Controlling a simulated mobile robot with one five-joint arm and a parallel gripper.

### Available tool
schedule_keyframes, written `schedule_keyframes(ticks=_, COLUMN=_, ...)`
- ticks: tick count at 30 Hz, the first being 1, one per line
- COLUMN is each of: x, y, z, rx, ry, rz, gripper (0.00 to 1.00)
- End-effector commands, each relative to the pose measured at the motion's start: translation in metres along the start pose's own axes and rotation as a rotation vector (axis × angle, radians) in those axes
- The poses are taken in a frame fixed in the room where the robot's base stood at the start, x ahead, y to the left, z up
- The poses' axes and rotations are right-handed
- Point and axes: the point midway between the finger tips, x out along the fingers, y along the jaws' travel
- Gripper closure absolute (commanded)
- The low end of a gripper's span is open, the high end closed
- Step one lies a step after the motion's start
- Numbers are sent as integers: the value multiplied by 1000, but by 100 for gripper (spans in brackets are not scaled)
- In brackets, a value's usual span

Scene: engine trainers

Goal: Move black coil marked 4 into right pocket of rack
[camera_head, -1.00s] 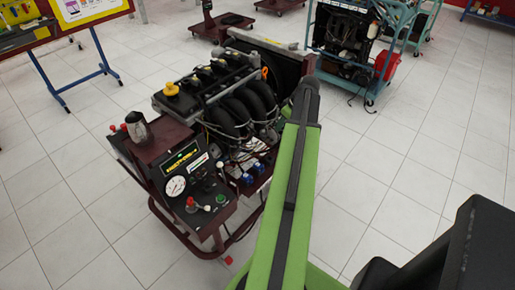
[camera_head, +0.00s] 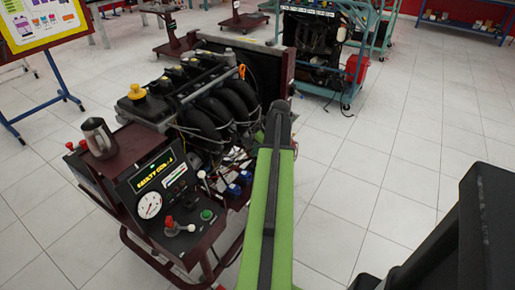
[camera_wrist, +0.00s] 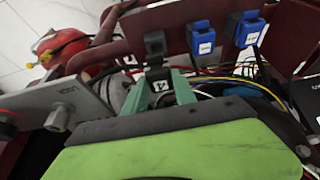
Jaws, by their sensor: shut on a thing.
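My gripper (camera_wrist: 165,92) has green fingers and is shut on the black coil (camera_wrist: 156,48) in the wrist view. The coil's dark upper end rises beyond the fingers, and a white label that seems to read 4 shows between them. In that view, the coil is in front of a dark red panel (camera_wrist: 172,22), to the left of two blue coils (camera_wrist: 201,38). I cannot tell whether it touches the panel. The blue coils also show in the head view (camera_head: 234,190). My arm hides the gripper and black coil there. I cannot make out the rack's right pocket for certain.
The engine (camera_head: 205,95) stands behind a control panel with a gauge (camera_head: 149,205) and a metal jug (camera_head: 98,138). Coloured wires (camera_wrist: 245,80) run close by the gripper. A grey plate (camera_wrist: 68,105) is at its left. Open tiled floor (camera_head: 350,195) lies at right.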

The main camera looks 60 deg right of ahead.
Motion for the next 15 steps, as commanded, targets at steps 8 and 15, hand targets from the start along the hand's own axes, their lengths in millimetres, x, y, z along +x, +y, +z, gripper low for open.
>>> schedule_keyframes(ticks=8, x=15, y=-2, z=3, rx=-4, ry=0, rz=-2, gripper=100)
schedule_keyframes(ticks=15, x=17, y=-3, z=4, rx=-5, ry=0, rz=-2, gripper=100)
